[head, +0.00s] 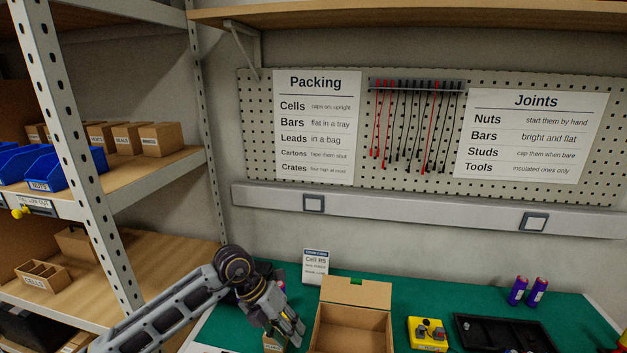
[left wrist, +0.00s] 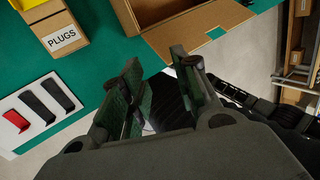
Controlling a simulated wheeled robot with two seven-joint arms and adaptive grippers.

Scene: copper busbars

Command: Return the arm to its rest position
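My left arm comes in from the left in the head view, and its dark gripper (head: 288,330) hangs over the left part of the green table, pointing down. In the left wrist view the two fingers of the left gripper (left wrist: 160,85) stand apart with nothing held between them. Behind them I see the table edge and dark ribbed parts below, too unclear to name. My right gripper is in neither view.
An open cardboard box (head: 350,325) stands right of my gripper, with a white sign (head: 316,267) behind it. A shelf rack (head: 75,150) stands left. A PLUGS box (left wrist: 58,30) is nearby.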

